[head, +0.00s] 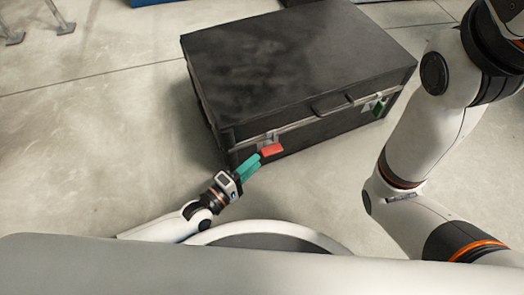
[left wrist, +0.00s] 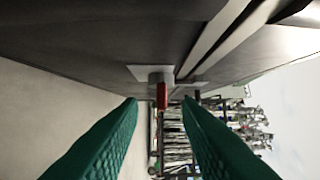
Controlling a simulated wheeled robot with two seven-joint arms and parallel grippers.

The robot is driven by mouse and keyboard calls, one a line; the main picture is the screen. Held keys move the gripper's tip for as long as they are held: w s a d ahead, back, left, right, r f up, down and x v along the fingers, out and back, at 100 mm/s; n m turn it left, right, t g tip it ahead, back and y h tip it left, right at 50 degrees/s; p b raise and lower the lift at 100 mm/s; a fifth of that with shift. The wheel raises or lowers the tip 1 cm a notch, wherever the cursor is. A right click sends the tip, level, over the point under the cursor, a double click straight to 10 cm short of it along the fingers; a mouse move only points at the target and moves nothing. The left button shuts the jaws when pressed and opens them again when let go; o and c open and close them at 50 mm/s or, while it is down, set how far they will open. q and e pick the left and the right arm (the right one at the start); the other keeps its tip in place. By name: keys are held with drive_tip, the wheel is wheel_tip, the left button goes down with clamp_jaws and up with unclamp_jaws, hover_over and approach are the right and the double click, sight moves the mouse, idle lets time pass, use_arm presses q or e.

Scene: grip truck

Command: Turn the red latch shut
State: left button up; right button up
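The red latch (head: 272,150) is on the front of a black case (head: 300,55), near its left end. In the head view it sticks out sideways from a light metal plate. My left gripper (head: 251,164) has green fingers and is just left of and below the latch. In the left wrist view the red latch (left wrist: 162,96) shows edge-on beyond and between the two spread green fingertips (left wrist: 160,102). The fingers are open, with nothing visibly held. My right arm is at the right of the head view, but its gripper is out of sight.
A second latch, green (head: 378,108), is on the case's front at the right. A handle (head: 332,104) sits between the two latches. The concrete floor (head: 100,130) around the case is mostly clear. Metal stand legs (head: 60,20) are at the far left.

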use_arm(q)
drive_tip(key=p+v, duration=0.2)
drive_tip(key=v, duration=0.4)
drive_tip(key=shift+s+a, duration=0.2)
drive_tip(key=shift+s, duration=0.1)
